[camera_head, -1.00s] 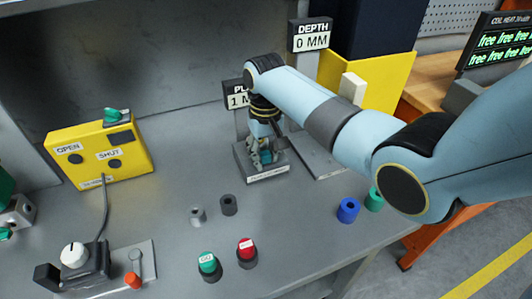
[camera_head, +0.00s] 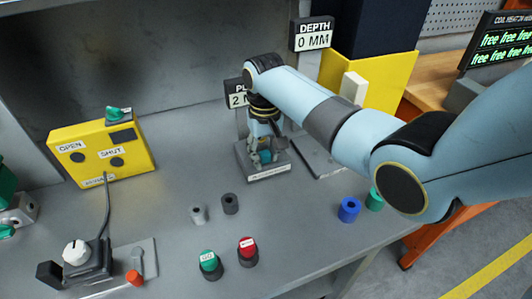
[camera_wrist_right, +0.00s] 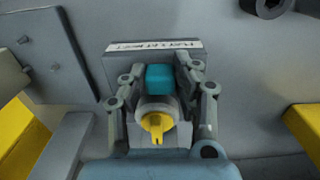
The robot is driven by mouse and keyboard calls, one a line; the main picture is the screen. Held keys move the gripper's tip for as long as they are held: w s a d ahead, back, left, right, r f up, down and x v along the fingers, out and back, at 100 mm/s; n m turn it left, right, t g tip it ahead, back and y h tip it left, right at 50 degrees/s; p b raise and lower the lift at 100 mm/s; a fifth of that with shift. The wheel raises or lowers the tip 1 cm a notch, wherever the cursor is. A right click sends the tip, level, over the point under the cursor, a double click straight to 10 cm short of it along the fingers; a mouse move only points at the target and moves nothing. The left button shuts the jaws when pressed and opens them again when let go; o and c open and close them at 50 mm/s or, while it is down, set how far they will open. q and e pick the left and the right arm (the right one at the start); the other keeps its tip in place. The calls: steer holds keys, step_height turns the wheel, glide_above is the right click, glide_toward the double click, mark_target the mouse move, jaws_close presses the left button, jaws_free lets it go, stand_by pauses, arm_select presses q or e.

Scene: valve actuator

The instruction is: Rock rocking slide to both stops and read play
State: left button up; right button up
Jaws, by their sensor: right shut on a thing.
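The rocking slide's grey base plate (camera_head: 270,172) stands at the back middle of the bench. Its teal block (camera_head: 265,156) sits on the plate and also shows in the right wrist view (camera_wrist_right: 159,79). My right gripper (camera_head: 262,142) reaches down from above, shut on the teal block, with a finger on either side of it in the right wrist view (camera_wrist_right: 160,88). A grey round part with a yellow pointer (camera_wrist_right: 157,125) shows close to the block. The play sign (camera_head: 236,96) behind reads 2, its unit hidden by my arm. My left gripper is out of view.
A yellow OPEN/SHUT box (camera_head: 103,156) stands at the left. Green (camera_head: 209,262) and red (camera_head: 247,249) buttons, small grey cylinders (camera_head: 230,204) and a blue cylinder (camera_head: 349,209) stand towards the front. A DEPTH sign (camera_head: 312,36) reads 0 MM.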

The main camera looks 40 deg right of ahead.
steer(key=shift+d+p, duration=0.15)
steer(key=shift+p, duration=0.55)
stand_by(1.4)
steer(key=shift+s+d+p, duration=0.15)
steer(key=shift+d+p, duration=0.15)
steer(key=shift+d, duration=0.3)
stand_by(1.2)
steer(key=shift+p, duration=0.3)
stand_by(0.4)
steer(key=shift+a, duration=0.45)
stand_by(0.4)
steer(key=o, duration=1.1)
step_height(320, 180, up, 12)
